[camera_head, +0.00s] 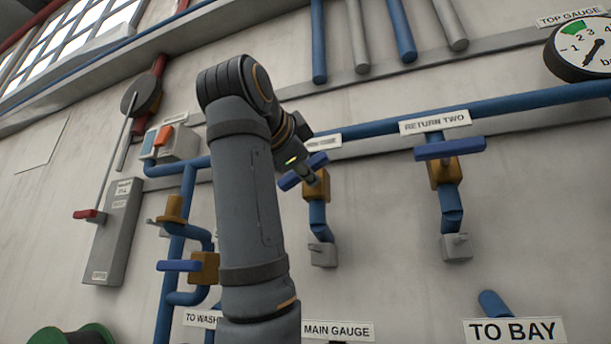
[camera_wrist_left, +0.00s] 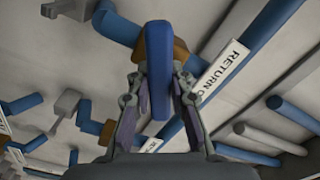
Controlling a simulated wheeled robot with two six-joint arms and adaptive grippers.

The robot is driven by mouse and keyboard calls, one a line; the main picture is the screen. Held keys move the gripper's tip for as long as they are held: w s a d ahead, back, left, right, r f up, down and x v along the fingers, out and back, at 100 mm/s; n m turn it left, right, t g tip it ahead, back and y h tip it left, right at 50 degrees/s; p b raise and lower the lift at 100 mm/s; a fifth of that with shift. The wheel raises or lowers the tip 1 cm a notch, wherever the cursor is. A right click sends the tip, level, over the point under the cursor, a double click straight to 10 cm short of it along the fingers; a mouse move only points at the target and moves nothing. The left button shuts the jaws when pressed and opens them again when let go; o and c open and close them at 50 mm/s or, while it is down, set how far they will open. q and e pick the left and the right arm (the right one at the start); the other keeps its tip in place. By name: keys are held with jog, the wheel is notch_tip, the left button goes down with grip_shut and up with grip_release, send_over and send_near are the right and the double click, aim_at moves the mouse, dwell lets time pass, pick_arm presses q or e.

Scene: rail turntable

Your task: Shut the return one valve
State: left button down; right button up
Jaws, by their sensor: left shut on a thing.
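The return one valve has a blue lever (camera_head: 289,183) on a brown body (camera_head: 317,187). The lever slants up to the right, across the blue pipe that drops below the body. Its label (camera_head: 324,143) is partly hidden behind my left wrist. My left gripper (camera_head: 301,170) is at this lever. In the left wrist view, the blue lever (camera_wrist_left: 157,70) stands between the two fingers of the gripper (camera_wrist_left: 158,105), which are shut on it. The brown body (camera_wrist_left: 180,50) shows behind it, next to the "RETURN O..." label (camera_wrist_left: 216,72). My right gripper is not in view.
The return two valve (camera_head: 450,148) is to the right, its blue lever across its pipe. Another blue-levered valve (camera_head: 203,267) is at lower left. A grey switch box (camera_head: 116,235) with a red-handled lever is further left. The main blue pipe (camera_head: 540,98) runs along the wall.

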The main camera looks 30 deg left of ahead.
pick_arm(q)
jog(key=m, duration=0.2)
jog(key=m+b, duration=0.1)
jog(key=m, duration=0.2)
jog(key=shift+f+m, duration=0.25)
jog(key=shift+m, duration=0.05)
dwell(0.5)
jog(key=c, duration=1.2)
grip_release()
jog(key=shift+d, duration=0.1)
jog(key=shift+s+r, duration=0.1)
jog(key=shift+s, duration=0.05)
jog(key=v, duration=0.7)
jog(key=shift+s+d, duration=0.1)
jog(key=shift+s, duration=0.05)
